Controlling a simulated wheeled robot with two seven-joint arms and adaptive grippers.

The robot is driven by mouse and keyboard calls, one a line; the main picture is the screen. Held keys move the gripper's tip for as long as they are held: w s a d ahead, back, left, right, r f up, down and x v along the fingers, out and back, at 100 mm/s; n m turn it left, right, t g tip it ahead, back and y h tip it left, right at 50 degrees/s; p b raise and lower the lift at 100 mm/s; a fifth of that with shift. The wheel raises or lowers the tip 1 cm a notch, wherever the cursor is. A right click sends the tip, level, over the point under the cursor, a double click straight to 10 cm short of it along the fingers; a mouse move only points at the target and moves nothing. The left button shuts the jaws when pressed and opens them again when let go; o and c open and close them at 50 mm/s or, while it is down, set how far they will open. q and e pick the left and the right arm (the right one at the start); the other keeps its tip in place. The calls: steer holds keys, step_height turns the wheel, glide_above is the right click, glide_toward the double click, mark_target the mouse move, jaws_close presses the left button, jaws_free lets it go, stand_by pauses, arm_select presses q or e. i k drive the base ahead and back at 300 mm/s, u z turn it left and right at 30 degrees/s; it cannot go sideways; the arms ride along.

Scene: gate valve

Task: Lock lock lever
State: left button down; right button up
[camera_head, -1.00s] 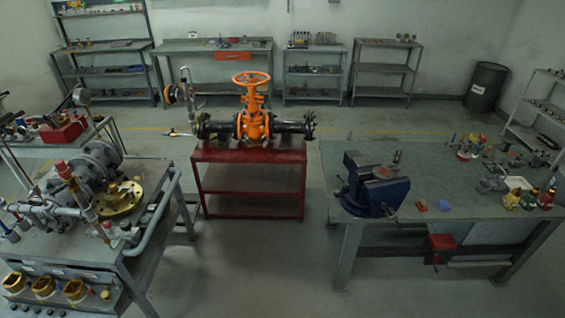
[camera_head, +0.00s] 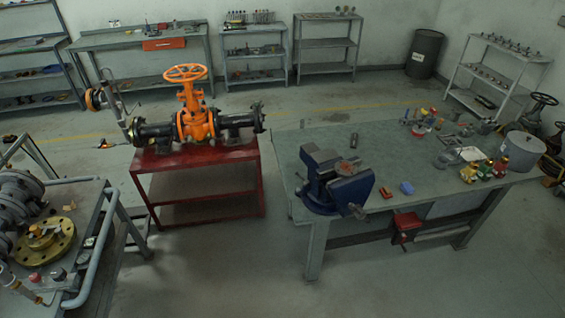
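An orange gate valve (camera_head: 195,122) with an orange handwheel (camera_head: 186,73) stands upright in a black pipe (camera_head: 155,133) on a red table (camera_head: 210,158), left of the middle. A small orange-tipped lever-like part (camera_head: 104,142) sticks out at the pipe's left end. A gauge-like round part (camera_head: 96,99) is on a thin riser at that end. I cannot tell which part is the lock lever. Neither of my grippers shows in the head view.
A grey workbench (camera_head: 385,205) with a blue vise (camera_head: 335,182) stands at right. A grey bench with flanged equipment (camera_head: 40,240) stands at left. Open floor (camera_head: 215,265) lies between them. Shelves and a dark barrel (camera_head: 424,53) line the back wall.

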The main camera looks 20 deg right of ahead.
mark_target(306, 182)
steer(key=z, duration=0.2)
steer(key=i, duration=0.7)
steer(key=z, duration=0.85)
steer(key=i, duration=0.35)
steer(key=z, duration=0.3)
